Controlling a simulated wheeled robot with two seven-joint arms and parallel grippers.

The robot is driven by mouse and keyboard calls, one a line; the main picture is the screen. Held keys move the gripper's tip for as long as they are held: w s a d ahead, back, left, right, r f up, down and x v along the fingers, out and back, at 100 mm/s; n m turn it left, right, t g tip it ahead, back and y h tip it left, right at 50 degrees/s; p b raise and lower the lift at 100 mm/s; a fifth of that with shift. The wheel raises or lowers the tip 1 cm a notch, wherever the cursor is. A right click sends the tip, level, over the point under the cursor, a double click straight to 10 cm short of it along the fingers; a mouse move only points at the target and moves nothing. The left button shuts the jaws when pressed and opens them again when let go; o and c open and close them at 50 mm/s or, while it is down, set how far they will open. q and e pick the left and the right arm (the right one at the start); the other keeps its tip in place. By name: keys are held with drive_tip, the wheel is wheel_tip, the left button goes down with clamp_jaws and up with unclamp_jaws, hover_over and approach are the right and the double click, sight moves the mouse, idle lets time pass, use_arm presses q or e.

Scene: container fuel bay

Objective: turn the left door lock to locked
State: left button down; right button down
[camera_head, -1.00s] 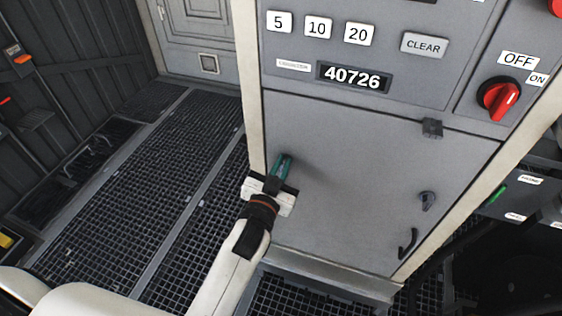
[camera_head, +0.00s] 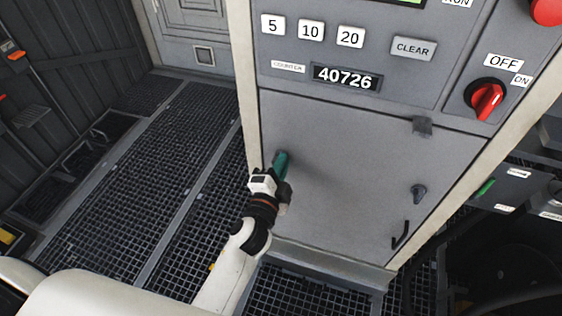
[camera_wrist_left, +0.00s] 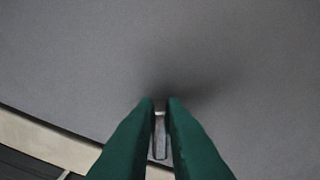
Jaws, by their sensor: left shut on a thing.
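My left gripper (camera_head: 281,160) is at the left side of the grey cabinet door (camera_head: 340,180), below the counter. In the left wrist view its green fingers (camera_wrist_left: 161,103) are shut on the left door lock (camera_wrist_left: 160,138), a small metal piece between them. The fingers hide most of the lock, and in the head view it is hidden completely. I cannot read its locked or unlocked position. My right gripper is not in view.
A second lock (camera_head: 418,191) and a dark handle (camera_head: 400,236) are at the door's right side. Above are the counter display (camera_head: 346,78), several buttons and a red OFF/ON switch (camera_head: 487,98). Open grating floor (camera_head: 150,190) lies to the left.

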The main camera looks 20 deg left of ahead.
use_arm(q)
drive_tip(key=shift+m, duration=2.3)
drive_tip(key=c, duration=1.5)
unclamp_jaws()
drive_tip(key=shift+f, duration=0.2)
drive_tip(key=shift+s, duration=0.1)
drive_tip(key=s+b, duration=0.1)
drive_tip(key=s, duration=0.5)
drive_tip(key=s+b, duration=0.2)
drive_tip(key=s, duration=0.3)
drive_tip(key=shift+s+a+r, duration=0.1)
drive_tip(key=shift+s+a, duration=0.1)
drive_tip(key=shift+s, duration=0.2)
